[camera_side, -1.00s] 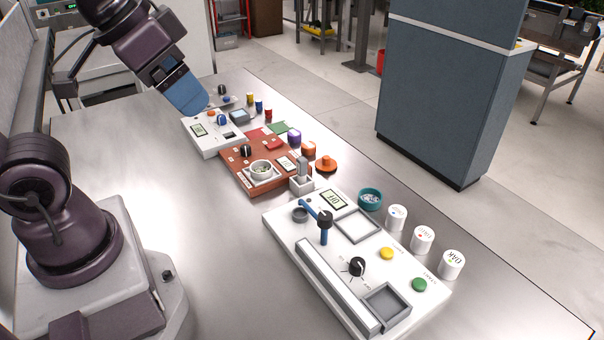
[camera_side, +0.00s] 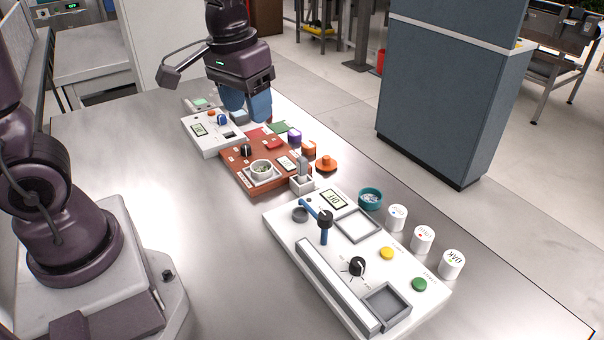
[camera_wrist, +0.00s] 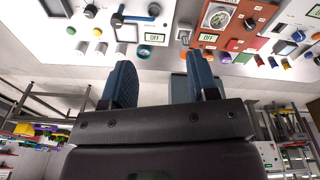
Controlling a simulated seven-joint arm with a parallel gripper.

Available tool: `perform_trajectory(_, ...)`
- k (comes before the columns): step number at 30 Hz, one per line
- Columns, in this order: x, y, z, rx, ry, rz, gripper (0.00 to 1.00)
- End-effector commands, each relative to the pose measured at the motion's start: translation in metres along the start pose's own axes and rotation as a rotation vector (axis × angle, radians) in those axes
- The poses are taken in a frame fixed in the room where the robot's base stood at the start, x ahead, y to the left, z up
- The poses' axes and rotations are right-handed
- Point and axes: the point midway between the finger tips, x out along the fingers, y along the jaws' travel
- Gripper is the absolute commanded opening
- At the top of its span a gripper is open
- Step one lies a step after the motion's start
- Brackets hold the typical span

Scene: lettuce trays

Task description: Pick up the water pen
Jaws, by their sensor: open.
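My gripper (camera_side: 246,112) is open, with its two blue fingers apart and nothing seen between them. It is raised above the far part of the table, over the back edge of the small white panel. In the wrist view, my gripper (camera_wrist: 160,68) shows both fingers pointing up. An upright grey piece in a pale square holder (camera_side: 302,184) stands between the red-brown board and the large white panel; it may be the water pen, but I cannot tell surely. The holder also shows in the wrist view (camera_wrist: 184,34). My gripper is well apart from it.
The large white panel (camera_side: 290,225) has a blue lever (camera_side: 324,232). Bare table (camera_side: 200,260) lies at the left.

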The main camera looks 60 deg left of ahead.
Motion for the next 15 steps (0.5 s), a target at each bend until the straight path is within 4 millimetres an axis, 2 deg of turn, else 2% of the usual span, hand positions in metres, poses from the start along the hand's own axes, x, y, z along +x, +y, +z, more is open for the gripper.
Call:
perform_trajectory(1, 0.016, -0.002, -0.016, -0.071, -0.037, -0.018, 0.54)
perform_trajectory(6, 0.066, -0.010, -0.064, -0.355, -0.101, -0.087, 0.54)
perform_trajectory(12, 0.123, -0.023, -0.110, -0.706, -0.105, -0.178, 0.54)
perform_trajectory(15, 0.143, -0.029, -0.131, -0.893, -0.070, -0.208, 0.54)
